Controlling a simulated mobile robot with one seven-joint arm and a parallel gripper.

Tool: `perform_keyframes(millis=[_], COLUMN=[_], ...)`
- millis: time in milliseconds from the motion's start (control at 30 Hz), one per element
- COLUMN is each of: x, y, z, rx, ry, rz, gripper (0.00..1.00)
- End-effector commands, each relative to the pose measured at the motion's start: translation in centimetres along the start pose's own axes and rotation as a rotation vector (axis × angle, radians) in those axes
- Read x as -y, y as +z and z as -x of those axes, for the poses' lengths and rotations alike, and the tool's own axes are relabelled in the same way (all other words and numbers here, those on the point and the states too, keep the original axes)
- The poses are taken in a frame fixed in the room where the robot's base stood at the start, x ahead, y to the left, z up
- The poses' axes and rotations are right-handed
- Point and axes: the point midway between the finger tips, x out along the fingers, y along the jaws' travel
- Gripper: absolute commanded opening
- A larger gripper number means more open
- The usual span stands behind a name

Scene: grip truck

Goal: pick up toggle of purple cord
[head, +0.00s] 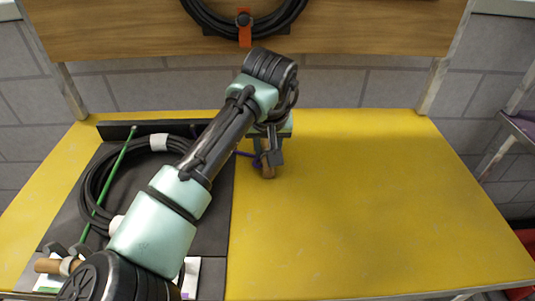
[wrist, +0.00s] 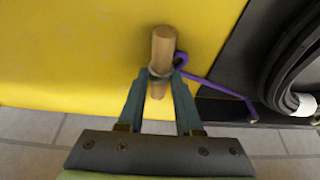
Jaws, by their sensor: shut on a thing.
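The toggle (wrist: 162,48) is a short wooden peg. In the wrist view it stands between my gripper's fingers, with the purple cord (wrist: 225,88) looped beside it and running right to the black tray. My gripper (wrist: 160,77) is shut on the toggle. In the head view my gripper (head: 268,160) is over the yellow table beside the tray's right edge. The toggle (head: 268,171) shows just below the fingers, and a short bit of purple cord (head: 245,154) shows left of it. My arm hides much of the cord.
The black tray (head: 215,240) holds a coiled black cable (head: 92,185), a green cord (head: 121,160) and another wooden toggle (head: 47,266) at the lower left. The yellow table (head: 380,200) is clear to the right. A wooden board (head: 120,30) with a hanging cable coil stands behind.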

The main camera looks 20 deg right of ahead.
Motion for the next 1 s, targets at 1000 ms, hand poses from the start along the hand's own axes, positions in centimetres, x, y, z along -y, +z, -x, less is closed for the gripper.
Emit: perform_keyframes(millis=[1000], x=[0.0], y=[-4.6], z=[11.1], rx=[0.001], ry=[0.001], rz=[0.0], gripper=[0.0])
